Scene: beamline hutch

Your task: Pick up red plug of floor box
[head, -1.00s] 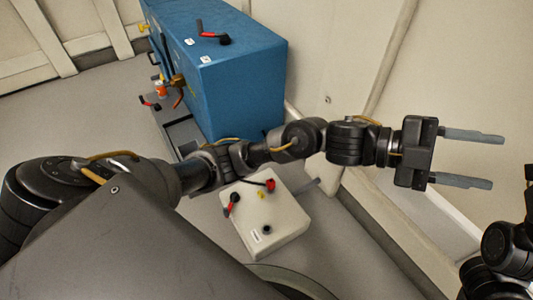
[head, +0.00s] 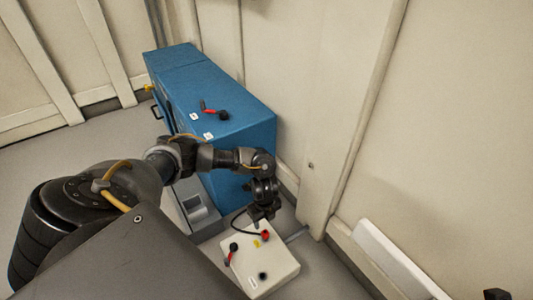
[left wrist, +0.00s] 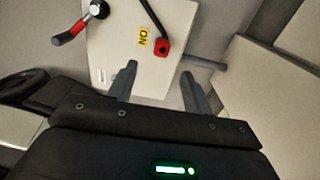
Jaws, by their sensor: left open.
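The floor box (head: 281,271) is a white box on the floor, with a yellow label on its top. The red plug (head: 265,236) sits at the box's far edge with a black cable running from it; in the left wrist view the red plug (left wrist: 162,46) shows just beyond the fingertips. My left gripper (head: 262,215) is above the far side of the box, pointing down. In the left wrist view my left gripper (left wrist: 159,70) is open and empty, with the plug ahead of the gap and apart from both fingers.
A red-handled lever with a black knob (head: 232,248) is on the box, left of the plug. A black round fitting (head: 262,276) is near its front. A blue cabinet (head: 240,130) stands behind, with another red-handled lever (head: 214,112) on top. The wall is at the right.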

